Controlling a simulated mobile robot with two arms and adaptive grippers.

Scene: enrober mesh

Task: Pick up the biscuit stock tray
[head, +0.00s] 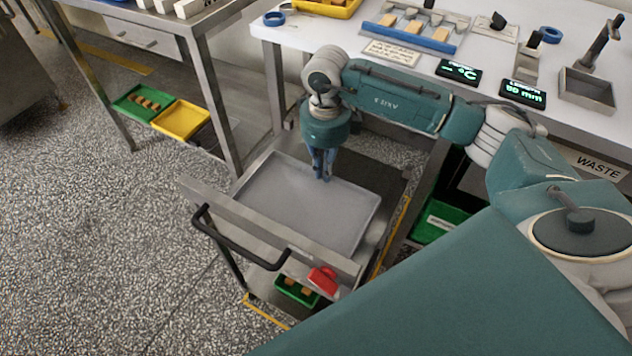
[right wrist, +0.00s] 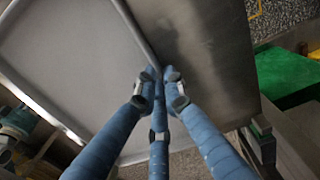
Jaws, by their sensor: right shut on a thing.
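A shallow grey tray (head: 300,205) with a low raised rim lies on the steel trolley (head: 375,165). It looks empty. My right gripper (head: 324,178) points down at the tray's far rim in the head view. In the right wrist view the blue fingers (right wrist: 160,82) are closed together on the rim of the same tray (right wrist: 70,75). I cannot tell whether the tray touches the trolley top or is slightly raised. No biscuits show on it. My left gripper is not in view.
The trolley has a black handle (head: 240,243) and a red block (head: 323,280) at its near side. A white worktable (head: 390,82) stands behind with a blue-edged rack and displays. Green (head: 135,104) and yellow (head: 181,121) trays sit under the left table. Speckled floor is clear at left.

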